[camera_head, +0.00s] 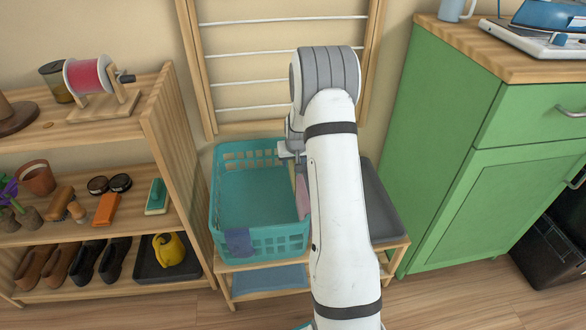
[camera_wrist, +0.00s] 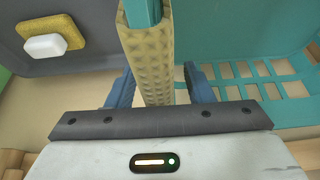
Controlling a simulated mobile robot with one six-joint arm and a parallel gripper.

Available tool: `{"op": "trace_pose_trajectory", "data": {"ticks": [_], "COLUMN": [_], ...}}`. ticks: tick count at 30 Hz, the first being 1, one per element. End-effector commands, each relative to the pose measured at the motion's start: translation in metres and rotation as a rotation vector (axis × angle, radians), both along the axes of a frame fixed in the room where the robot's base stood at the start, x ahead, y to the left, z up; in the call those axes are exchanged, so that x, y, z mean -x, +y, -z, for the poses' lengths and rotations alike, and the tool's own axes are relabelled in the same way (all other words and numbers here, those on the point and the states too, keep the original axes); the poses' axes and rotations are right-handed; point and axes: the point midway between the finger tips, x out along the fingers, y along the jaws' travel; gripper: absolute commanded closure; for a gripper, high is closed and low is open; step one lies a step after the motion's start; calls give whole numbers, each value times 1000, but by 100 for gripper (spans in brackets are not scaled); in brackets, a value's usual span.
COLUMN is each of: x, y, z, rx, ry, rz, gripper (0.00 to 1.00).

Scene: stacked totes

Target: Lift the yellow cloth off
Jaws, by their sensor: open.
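The yellow cloth (camera_wrist: 147,70) hangs folded over the rim of the teal basket (camera_wrist: 245,30). It has a waffle texture in the wrist view, and only a thin strip of it shows in the camera_head view, partly hidden by my arm. My gripper (camera_wrist: 160,88) is open, with one blue finger on each side of the cloth. The fingers look apart from it; their tips are partly hidden. In the camera_head view the basket (camera_head: 223,205) stands on a low wooden stand, with my gripper (camera_head: 292,155) at its right rim.
A pink cloth (camera_head: 302,197) and a blue-purple cloth (camera_head: 239,241) hang on the basket. A grey tote (camera_head: 378,205) stands right of it; a yellow sponge (camera_wrist: 70,28) and white soap (camera_wrist: 45,46) lie in it. A green cabinet (camera_head: 470,150) and a wooden shelf (camera_head: 165,150) flank the stand.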

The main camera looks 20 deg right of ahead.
Motion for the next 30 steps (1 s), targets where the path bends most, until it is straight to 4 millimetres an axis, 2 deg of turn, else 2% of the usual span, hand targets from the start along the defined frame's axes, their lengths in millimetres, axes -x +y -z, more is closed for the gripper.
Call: {"op": "trace_pose_trajectory", "data": {"ticks": [10,27,30], "x": [0,0,0], "y": [-1,-1,-1], "z": [1,1,1], "rx": [0,0,0], "ry": [0,0,0], "rz": [1,2,2], "gripper": [53,99,100]}}
